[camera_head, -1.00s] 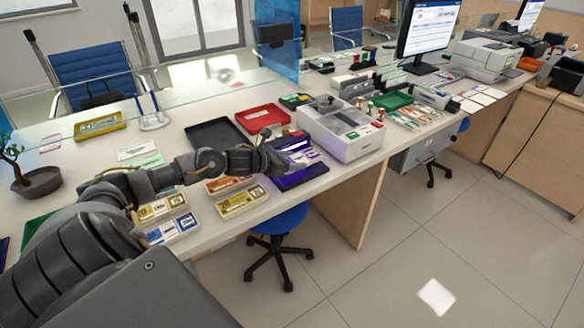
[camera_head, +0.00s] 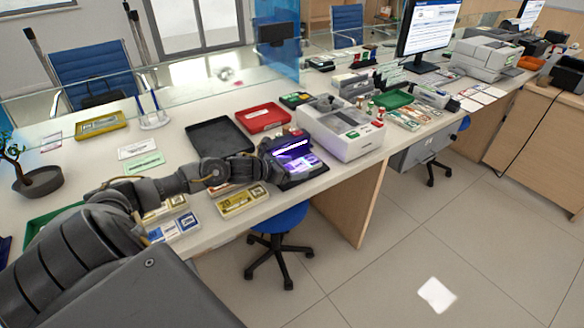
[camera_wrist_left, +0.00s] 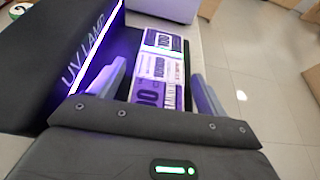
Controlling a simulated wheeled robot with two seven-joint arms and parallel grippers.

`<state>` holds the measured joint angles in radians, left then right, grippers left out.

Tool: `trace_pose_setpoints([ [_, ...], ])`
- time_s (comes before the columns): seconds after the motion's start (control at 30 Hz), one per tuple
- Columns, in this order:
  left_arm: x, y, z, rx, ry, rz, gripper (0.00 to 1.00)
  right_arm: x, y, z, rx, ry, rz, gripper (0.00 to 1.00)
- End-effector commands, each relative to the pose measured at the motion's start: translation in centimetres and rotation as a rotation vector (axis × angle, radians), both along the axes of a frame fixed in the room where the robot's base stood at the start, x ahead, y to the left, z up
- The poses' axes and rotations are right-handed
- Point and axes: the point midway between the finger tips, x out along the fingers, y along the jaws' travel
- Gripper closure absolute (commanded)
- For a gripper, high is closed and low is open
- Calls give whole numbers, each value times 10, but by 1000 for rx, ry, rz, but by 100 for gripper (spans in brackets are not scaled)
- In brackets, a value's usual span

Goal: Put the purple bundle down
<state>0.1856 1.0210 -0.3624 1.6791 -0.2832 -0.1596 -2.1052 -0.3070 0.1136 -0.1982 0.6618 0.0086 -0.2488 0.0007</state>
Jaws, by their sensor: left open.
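The purple bundle (camera_wrist_left: 158,68), a strapped stack of notes with white and purple print, lies on the dark bed of the UV lamp unit (camera_wrist_left: 60,55) in the left wrist view. In the head view the bundle (camera_head: 306,162) shows small under the violet glow of the lamp unit (camera_head: 291,142). My left gripper (camera_wrist_left: 160,76) is open, with one finger on each side of the bundle. A small gap shows beside the fingers, though contact lower down is hard to tell. In the head view my left gripper (camera_head: 279,168) is at the lamp's left side. My right gripper is not in view.
A white counting machine (camera_head: 342,128) stands right of the lamp. A black tray (camera_head: 217,137) and a red tray (camera_head: 262,117) lie behind my left arm. Yellow-banded note bundles (camera_head: 240,202) lie near the counter's front edge. A blue stool (camera_head: 280,220) stands below.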

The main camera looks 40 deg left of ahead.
Motion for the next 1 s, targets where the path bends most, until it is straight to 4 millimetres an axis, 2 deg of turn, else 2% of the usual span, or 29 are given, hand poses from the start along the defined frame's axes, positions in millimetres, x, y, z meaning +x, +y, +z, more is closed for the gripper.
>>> trace_pose_setpoints([
  [0.17, -3, 2, 3, 2, 2, 1, 24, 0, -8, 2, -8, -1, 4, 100],
  [0.6, -68, 21, 28, 5, 7, 0, 24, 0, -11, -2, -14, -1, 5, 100],
  [0.8, -88, 27, 39, 3, 6, 0, 24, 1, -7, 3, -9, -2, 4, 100],
  [1.0, -101, 31, 45, 3, 4, 2, 24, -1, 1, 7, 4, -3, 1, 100],
])
